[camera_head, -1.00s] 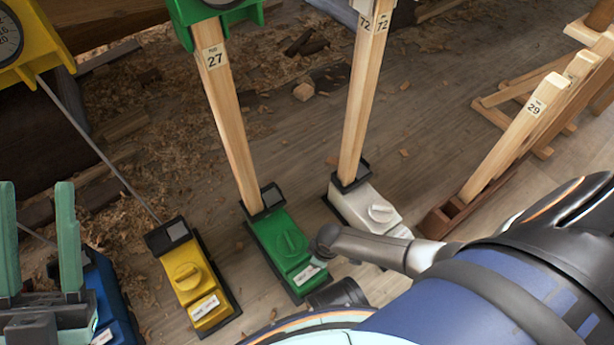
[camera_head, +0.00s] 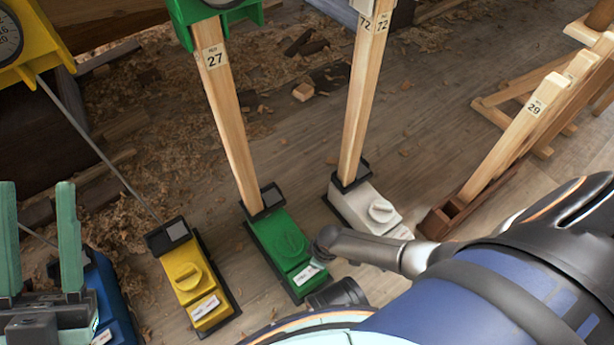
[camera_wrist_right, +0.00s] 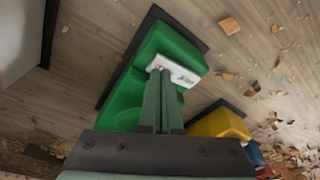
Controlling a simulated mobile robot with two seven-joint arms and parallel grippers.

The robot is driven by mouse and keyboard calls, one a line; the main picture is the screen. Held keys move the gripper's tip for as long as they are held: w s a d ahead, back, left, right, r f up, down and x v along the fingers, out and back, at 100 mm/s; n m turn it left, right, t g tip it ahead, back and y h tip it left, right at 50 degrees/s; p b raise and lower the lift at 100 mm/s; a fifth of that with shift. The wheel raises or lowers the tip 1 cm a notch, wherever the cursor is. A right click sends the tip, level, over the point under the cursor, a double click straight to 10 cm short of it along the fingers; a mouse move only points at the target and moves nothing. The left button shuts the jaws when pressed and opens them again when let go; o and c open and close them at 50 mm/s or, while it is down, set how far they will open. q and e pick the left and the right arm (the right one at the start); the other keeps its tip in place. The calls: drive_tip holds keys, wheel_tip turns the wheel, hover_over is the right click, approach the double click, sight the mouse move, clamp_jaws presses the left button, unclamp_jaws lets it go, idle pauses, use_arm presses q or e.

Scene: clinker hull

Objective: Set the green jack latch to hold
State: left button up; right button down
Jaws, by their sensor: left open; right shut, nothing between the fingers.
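The green jack base (camera_head: 274,258) stands on the floor in the head view, with a round green latch knob (camera_head: 291,243) on top and a white label (camera_head: 305,274) at its near end. I cannot read the latch setting. In the right wrist view the green base (camera_wrist_right: 142,82) lies beyond my right gripper (camera_wrist_right: 160,72). Its fingers are shut and empty, overlapping the green housing and the edge of the white label (camera_wrist_right: 178,70); contact is unclear. My left gripper (camera_head: 37,188) is open and empty at the left edge of the head view.
A yellow jack (camera_head: 186,276) stands left of the green one, a white jack (camera_head: 358,205) to its right. A blue jack (camera_head: 112,300) is partly hidden at lower left. Timber post 27 (camera_head: 228,110) rises from the green base. Bare floor lies between the bases.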

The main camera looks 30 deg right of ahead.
drive_tip(key=shift+f, duration=0.9)
idle(0.3)
drive_tip(key=shift+r, duration=0.1)
wheel_tip(320, 180, up, 7)
drive_tip(key=p, duration=0.7)
use_arm(q)
wheel_tip(320, 180, up, 8)
drive_tip(key=shift+s+a+t, duration=0.2)
drive_tip(key=shift+a+t, duration=0.1)
drive_tip(key=shift+a, duration=0.15)
drive_tip(key=shift+n, duration=0.3)
use_arm(e)
drive_tip(key=shift+s, duration=0.1)
